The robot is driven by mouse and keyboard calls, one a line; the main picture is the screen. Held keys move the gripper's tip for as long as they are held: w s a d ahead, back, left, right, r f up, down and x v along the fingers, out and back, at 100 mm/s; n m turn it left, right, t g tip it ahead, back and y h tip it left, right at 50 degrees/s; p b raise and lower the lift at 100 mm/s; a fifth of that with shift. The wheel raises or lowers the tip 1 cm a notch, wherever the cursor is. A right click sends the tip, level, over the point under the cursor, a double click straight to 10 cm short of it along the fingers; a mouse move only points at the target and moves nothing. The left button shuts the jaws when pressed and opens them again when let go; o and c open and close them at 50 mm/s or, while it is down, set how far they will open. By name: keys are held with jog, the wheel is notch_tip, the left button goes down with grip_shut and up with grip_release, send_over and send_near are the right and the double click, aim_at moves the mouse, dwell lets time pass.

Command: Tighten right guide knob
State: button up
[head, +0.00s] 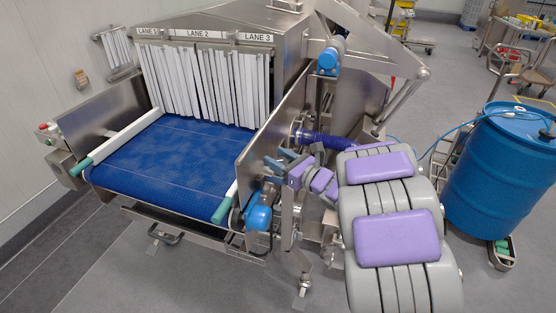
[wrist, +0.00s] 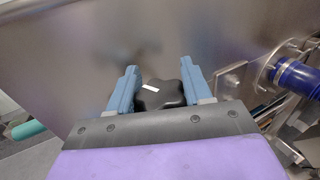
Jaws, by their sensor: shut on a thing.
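The right guide knob (wrist: 162,96) is a black lobed knob with a small white mark on top, in the wrist view. It sits against the steel side plate (head: 262,135) on the right of the conveyor. My gripper (wrist: 160,88) has its two blue-grey fingers on either side of the knob, shut on it. In the head view my gripper (head: 279,163) reaches the outer face of the side plate, and the knob is hidden there by the fingers. The right guide rail (head: 230,195), white with a teal end, lies inside the plate.
The blue belt (head: 170,155) runs under white strip curtains (head: 205,85) marked LANE 1 to LANE 3. A blue corrugated hose (head: 325,139) and a blue motor (head: 258,212) are close to my gripper. A blue drum (head: 495,175) stands at right.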

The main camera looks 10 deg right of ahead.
jog(key=m+t+h, duration=0.1)
jog(key=m+h, duration=0.1)
jog(key=h, duration=0.1)
jog(key=m+t+h, duration=0.2)
jog(key=h, duration=0.1)
jog(key=shift+w, duration=0.15)
jog(key=shift+w+d+r+m+h, duration=0.1)
jog(key=shift+d+m+h, duration=0.15)
jog(key=shift+m+h, duration=1.3)
jog(key=shift+d+m+h, duration=0.2)
jog(key=shift+m+h, duration=0.75)
jog(key=shift+h, duration=1.2)
jog(key=m+h+p, duration=0.2)
jog(key=h+p, duration=0.1)
jog(key=shift+d+r, duration=0.1)
jog(key=shift+d, duration=0.1)
jog(key=m+g+h+p, duration=0.1)
jog(key=h+p, duration=0.1)
jog(key=p, duration=0.2)
jog(key=shift+d+m, duration=0.15)
jog(key=shift+m, duration=0.25)
jog(key=shift+d+f+m+g+h+p, duration=0.1)
jog(key=shift+f+m+g+h+p, duration=0.2)
jog(key=shift+h+p, duration=0.6)
jog(key=shift+r, duration=0.1)
jog(key=o, duration=1)
jog(key=shift+c, duration=0.2)
jog(key=shift+s, duration=0.2)
